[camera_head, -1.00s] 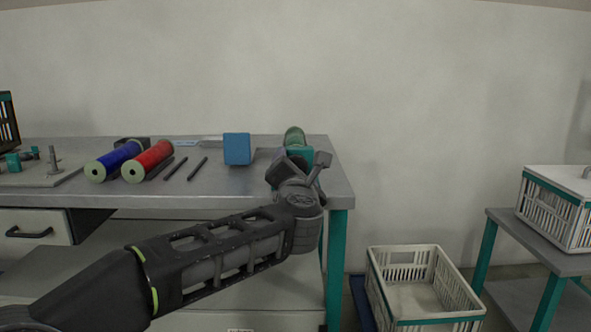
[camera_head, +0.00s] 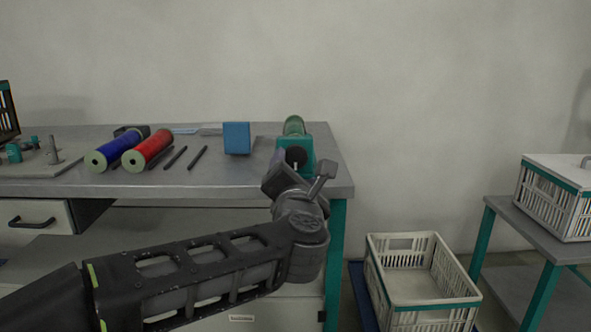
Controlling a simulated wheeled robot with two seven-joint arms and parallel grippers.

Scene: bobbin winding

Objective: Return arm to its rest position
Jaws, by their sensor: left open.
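My left arm comes in from the lower left. My left gripper (camera_head: 298,174) is open and shows no object between its fingers. It is in front of the teal winder-like device (camera_head: 307,151) at the right end of the workbench (camera_head: 225,179), by the bench's front edge. A green cylinder (camera_head: 294,125) sits at the back of the device. The device's lower front is partly hidden by the gripper. My right gripper is not in view.
A blue spool (camera_head: 117,149), a red spool (camera_head: 147,150), dark rods (camera_head: 185,158) and a blue block (camera_head: 236,138) are on the bench. A fixture plate (camera_head: 40,168) is at left. An open crate (camera_head: 421,275) stands right of the bench; a lidded crate (camera_head: 557,201) is on a side table.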

